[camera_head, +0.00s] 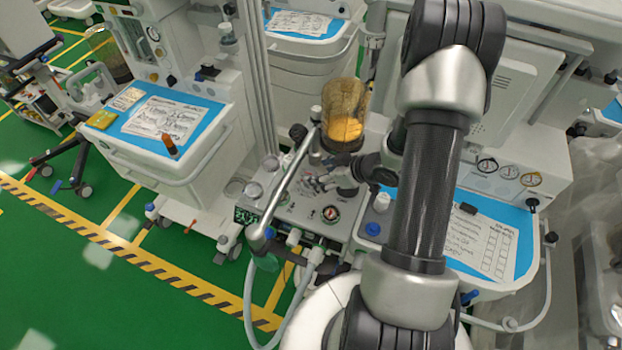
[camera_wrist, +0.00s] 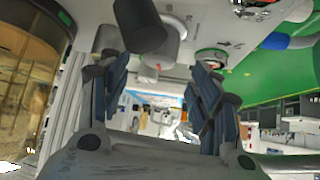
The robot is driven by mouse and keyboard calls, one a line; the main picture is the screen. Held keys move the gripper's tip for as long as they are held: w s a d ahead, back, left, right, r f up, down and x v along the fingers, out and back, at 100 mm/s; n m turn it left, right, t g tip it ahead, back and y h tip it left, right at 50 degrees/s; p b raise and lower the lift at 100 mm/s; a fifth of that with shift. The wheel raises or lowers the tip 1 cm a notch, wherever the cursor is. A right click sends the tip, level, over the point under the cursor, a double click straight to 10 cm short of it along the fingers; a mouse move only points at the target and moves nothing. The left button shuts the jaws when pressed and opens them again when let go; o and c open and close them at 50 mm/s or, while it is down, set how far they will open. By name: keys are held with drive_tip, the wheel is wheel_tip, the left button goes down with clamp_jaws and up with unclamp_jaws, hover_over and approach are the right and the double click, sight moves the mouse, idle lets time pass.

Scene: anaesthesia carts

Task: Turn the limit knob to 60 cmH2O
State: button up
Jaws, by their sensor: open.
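My gripper (camera_head: 322,182) is low over the top of the light-grey breathing-circuit block (camera_head: 290,212). In the wrist view my gripper (camera_wrist: 160,80) has its two dark fingers well apart, with nothing held between them. A dark cylindrical knob-like part (camera_wrist: 138,25) with a grey base (camera_wrist: 168,45) juts from the block just beyond the fingertips, apart from them. It may be the limit knob; no scale or 60 mark is readable. A round gauge with a green rim (camera_head: 331,213) is on the block, and it also shows in the wrist view (camera_wrist: 211,56).
A clear canister with yellow contents (camera_head: 345,120) stands close behind my gripper. A metal tube (camera_head: 290,185) slants across the block on the left. Pale hoses (camera_head: 250,300) hang in front. A blue-topped work surface (camera_head: 505,225) lies to the right.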

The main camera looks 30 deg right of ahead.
sight(311, 174)
drive_tip(key=b+x, duration=0.1)
drive_tip(key=x, duration=0.5)
drive_tip(key=shift+r, duration=0.1)
drive_tip(key=shift+c, duration=0.3)
drive_tip(key=c, duration=1)
drive_tip(key=shift+b, duration=0.45)
drive_tip(key=m+h+b, duration=0.4)
drive_tip(key=m+b, duration=0.1)
drive_tip(key=shift+a+f+t, duration=0.15)
drive_tip(key=shift+f+t, duration=0.05)
drive_tip(key=shift+t, duration=0.2)
drive_tip(key=shift+r+m+g+h+b, duration=0.15)
drive_tip(key=shift+m+g+h+b, duration=0.25)
drive_tip(key=shift+m+h+b, duration=1.6)
drive_tip(key=shift+m+y, duration=0.3)
drive_tip(key=shift+y, duration=0.1)
